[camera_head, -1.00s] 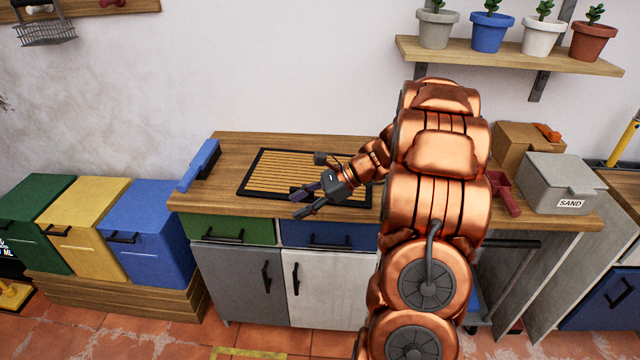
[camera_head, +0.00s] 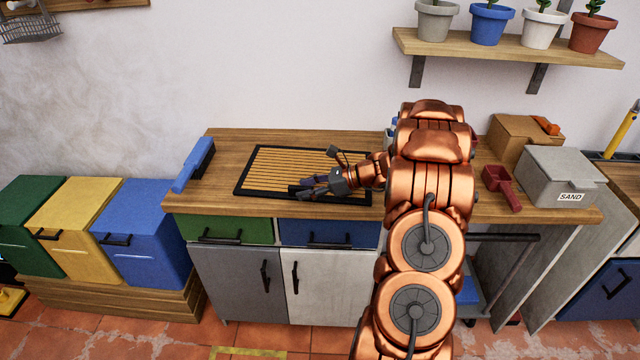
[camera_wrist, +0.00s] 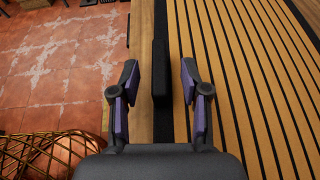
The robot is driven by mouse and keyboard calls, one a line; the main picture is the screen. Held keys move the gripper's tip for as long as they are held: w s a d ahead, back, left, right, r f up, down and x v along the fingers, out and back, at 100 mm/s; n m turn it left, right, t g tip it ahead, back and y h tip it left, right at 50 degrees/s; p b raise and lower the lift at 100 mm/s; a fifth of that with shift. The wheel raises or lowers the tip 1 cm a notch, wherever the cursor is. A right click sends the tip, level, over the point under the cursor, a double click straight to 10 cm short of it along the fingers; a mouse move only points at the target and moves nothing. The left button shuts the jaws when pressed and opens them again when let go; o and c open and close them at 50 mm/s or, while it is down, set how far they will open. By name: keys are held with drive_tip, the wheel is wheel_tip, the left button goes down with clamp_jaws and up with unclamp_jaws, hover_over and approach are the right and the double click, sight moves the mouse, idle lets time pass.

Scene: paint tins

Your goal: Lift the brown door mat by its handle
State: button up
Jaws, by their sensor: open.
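The brown door mat (camera_head: 275,165), with black stripes and a black border, lies flat on the wooden worktop. It also fills the right of the wrist view (camera_wrist: 245,75). Its black handle (camera_wrist: 160,60) is a short bar along the mat's edge beside the bare wood strip. My gripper (camera_head: 303,190) is over the mat's front edge in the head view. In the wrist view my gripper (camera_wrist: 159,68) is open, with one purple-padded finger on each side of the handle in the picture. I cannot tell how far above the handle the fingertips are.
A blue-handled brush (camera_head: 194,165) lies left of the mat. A red scoop (camera_head: 501,187), a grey sand box (camera_head: 563,178) and a brown box (camera_head: 525,137) stand to the right. A shelf (camera_head: 510,50) with potted plants hangs above. The worktop behind the mat is clear.

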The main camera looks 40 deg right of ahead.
drive_tip(key=shift+x, duration=1.05)
drive_tip(key=shift+c, duration=0.3)
clamp_jaws()
drive_tip(key=c, duration=0.6)
unclamp_jaws()
clamp_jaws()
